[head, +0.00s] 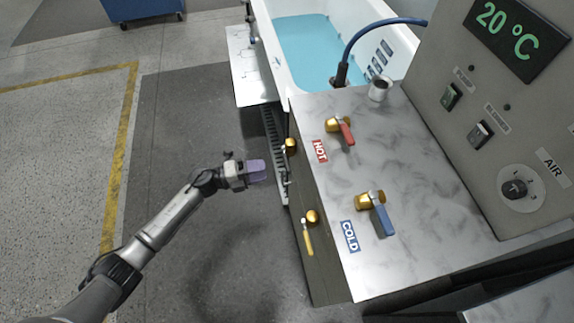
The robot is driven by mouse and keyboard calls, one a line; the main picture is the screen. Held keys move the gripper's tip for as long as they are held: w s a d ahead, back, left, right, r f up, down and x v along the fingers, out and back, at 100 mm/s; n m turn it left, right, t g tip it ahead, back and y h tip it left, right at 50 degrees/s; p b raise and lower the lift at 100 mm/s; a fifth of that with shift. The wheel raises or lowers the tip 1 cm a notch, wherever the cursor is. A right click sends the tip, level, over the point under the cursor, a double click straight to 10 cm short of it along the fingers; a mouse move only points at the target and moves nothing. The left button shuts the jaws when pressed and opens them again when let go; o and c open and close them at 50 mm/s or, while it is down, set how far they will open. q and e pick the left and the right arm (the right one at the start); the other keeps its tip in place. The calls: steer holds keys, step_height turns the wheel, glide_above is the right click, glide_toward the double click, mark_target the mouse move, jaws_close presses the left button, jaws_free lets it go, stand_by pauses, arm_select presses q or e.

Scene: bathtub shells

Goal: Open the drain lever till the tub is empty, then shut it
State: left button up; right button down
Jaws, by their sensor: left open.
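The white bathtub (262,22) at the top holds blue water (305,50). On the dark front panel below the marble counter is a lever with a brass knob and yellow handle (308,241), hanging down. A second brass knob (291,146) sits farther up the same panel, near the tub end. Neither carries a readable label, so I cannot tell which is the drain lever. My left gripper (258,170) is open, left of the panel, level with a point just below the upper knob, and apparently apart from it. My right gripper is not in view.
The marble counter (400,150) carries a red HOT lever (346,131) and a blue COLD lever (384,214). A grey control panel (440,60) reads 20 °C. A blue hose (375,28) reaches over the tub. A floor grate (272,130) runs beside the panel.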

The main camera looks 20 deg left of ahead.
mark_target(287, 164)
arm_select(q)
steer(key=b+x, duration=0.1)
steer(key=x, duration=0.7)
steer(key=shift+w+d, duration=0.2)
steer(key=shift+d, duration=0.05)
jaws_close()
